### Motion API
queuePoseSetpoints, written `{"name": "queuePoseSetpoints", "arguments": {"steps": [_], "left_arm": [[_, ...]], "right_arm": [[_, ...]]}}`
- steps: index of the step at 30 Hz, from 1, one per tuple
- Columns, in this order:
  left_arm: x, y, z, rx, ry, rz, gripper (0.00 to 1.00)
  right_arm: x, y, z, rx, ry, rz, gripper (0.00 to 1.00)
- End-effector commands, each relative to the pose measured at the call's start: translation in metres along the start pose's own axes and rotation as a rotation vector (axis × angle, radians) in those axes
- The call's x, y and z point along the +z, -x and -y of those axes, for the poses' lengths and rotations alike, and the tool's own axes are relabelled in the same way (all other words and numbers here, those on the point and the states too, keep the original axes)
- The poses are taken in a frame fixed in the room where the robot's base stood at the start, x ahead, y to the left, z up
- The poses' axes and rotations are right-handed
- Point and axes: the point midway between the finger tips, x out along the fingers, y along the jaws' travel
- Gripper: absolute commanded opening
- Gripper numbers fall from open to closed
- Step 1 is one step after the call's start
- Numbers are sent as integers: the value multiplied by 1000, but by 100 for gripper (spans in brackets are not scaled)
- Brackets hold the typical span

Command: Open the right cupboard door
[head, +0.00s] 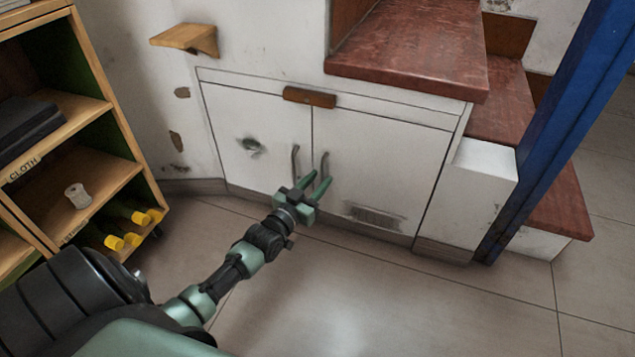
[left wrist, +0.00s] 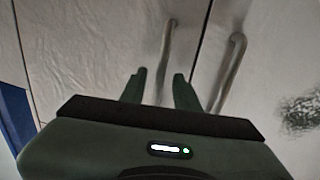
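The white cupboard under the stairs has a right door (head: 385,165) and a left door (head: 255,130), both shut. Each has an upright grey bar handle by the middle seam. The right door's handle (head: 324,163) stands just beyond my left gripper (head: 316,184). In the left wrist view, which looks turned over, this handle (left wrist: 167,48) runs down between my two open green fingertips (left wrist: 158,88). I see a gap on both sides of it; contact cannot be told. The left door's handle (left wrist: 235,65) lies outside the fingers. My right gripper is not in view.
A wooden shelf unit (head: 125,125) stands at the left. A small brown block (head: 309,97) sits at the doors' top seam. Red stair treads (head: 415,50) overhang at the upper right, beside a blue post (head: 560,110). The tiled floor before the doors is clear.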

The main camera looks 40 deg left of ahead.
Motion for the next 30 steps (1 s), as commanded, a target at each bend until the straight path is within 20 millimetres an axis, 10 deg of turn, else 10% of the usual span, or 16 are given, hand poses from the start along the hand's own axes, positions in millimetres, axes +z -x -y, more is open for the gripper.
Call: {"name": "queuePoseSetpoints", "arguments": {"steps": [3,30], "left_arm": [[0,0,0,0,0,0,0],[0,0,0,0,0,0,0]], "right_arm": [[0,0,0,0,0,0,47],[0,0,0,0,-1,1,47]]}}
